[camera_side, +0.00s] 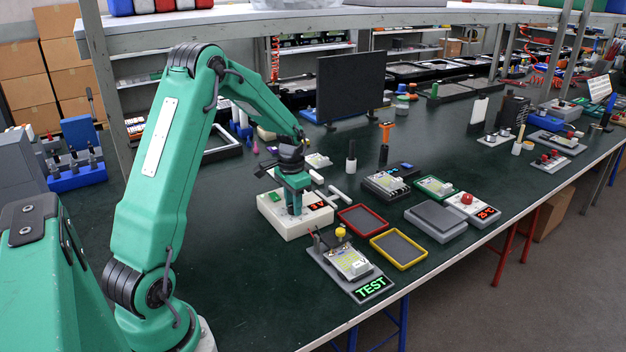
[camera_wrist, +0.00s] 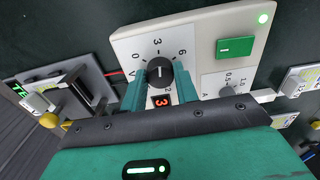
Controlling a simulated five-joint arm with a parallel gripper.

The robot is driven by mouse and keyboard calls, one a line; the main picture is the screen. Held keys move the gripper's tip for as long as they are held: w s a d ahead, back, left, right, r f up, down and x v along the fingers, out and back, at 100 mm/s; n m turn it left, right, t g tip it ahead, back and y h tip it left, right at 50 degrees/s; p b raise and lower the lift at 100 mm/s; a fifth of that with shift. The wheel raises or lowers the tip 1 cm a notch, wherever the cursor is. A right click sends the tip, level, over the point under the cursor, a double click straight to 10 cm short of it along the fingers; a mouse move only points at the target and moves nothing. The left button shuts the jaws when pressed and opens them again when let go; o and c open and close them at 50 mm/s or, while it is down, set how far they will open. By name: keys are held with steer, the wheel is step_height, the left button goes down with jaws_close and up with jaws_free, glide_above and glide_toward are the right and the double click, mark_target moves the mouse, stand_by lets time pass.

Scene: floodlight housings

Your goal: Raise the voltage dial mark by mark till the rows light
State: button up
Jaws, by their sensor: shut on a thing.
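The white power supply (camera_side: 278,221) sits on the green bench, its red display (camera_side: 316,205) reading 3 V. In the wrist view, the black voltage dial (camera_wrist: 160,72) points its white line at the 3 mark; 0 is to its left and 6 to its right. My gripper (camera_wrist: 160,84) is shut on the dial, one finger at each side. The side view shows my gripper (camera_side: 294,203) pointing down onto the supply. The test fixture (camera_side: 326,263) holds a pale board (camera_side: 349,262) with a lit green TEST sign (camera_side: 370,287). I cannot tell whether its rows glow.
A grey box (camera_side: 436,219) and a red-knobbed unit (camera_side: 468,208) stand further right.

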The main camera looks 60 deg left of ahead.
steer(key=o, duration=1)
steer(key=shift+w+d, duration=0.1)
steer(key=shift+r, duration=0.1)
steer(key=shift+r, duration=3.8)
steer(key=shift+d+r, duration=0.15)
